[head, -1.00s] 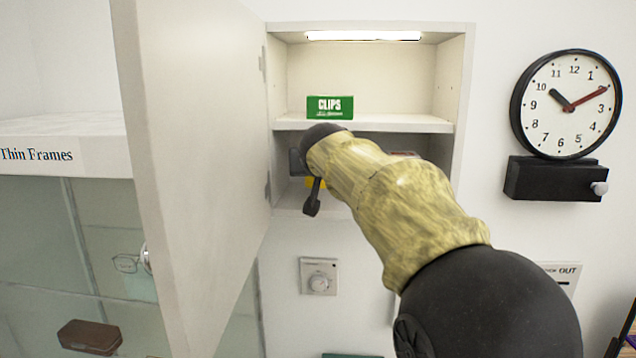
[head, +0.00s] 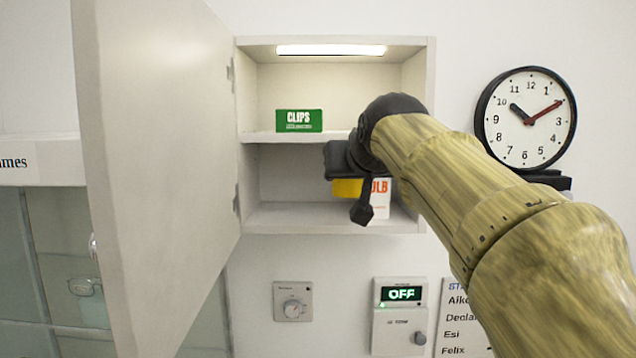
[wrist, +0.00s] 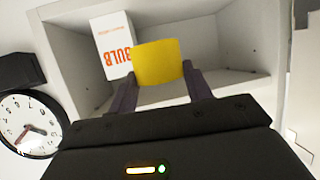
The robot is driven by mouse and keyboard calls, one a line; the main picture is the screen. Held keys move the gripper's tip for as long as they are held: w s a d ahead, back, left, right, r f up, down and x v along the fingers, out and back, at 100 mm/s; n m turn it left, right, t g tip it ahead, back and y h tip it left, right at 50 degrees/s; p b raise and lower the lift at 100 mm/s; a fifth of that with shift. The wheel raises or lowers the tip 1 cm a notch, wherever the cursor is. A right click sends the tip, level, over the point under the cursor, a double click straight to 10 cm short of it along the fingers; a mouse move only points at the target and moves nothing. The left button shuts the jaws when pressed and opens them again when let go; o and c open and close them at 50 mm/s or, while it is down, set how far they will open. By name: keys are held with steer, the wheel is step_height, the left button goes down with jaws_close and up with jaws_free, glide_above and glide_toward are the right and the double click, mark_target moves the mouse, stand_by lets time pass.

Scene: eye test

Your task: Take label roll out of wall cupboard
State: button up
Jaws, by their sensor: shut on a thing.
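My gripper (wrist: 159,86) is shut on a yellow thing (wrist: 158,60), which I take to be the label roll; no lettering shows on it. It also shows in the head view (head: 347,188), below my dark gripper body, in front of the lower compartment of the open wall cupboard (head: 330,228). Its lower edge looks clear of the cupboard floor. How far it is out of the cupboard I cannot tell. My forearm hides the cupboard's right side in the head view.
A white bulb box (head: 381,207) stands close behind and right of the yellow thing. A green clips box (head: 299,121) is on the shelf above. The cupboard door (head: 165,170) stands open on the left. A clock (head: 526,118) hangs right. Wall controls (head: 293,301) are below.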

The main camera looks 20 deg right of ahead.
steer(key=shift+s+d+b, duration=0.2)
steer(key=shift+s+d, duration=0.4)
steer(key=shift+s, duration=0.35)
steer(key=shift+s+d+b, duration=0.2)
steer(key=shift+s+d, duration=0.4)
steer(key=shift+s, duration=0.35)
steer(key=shift+w, duration=0.1)
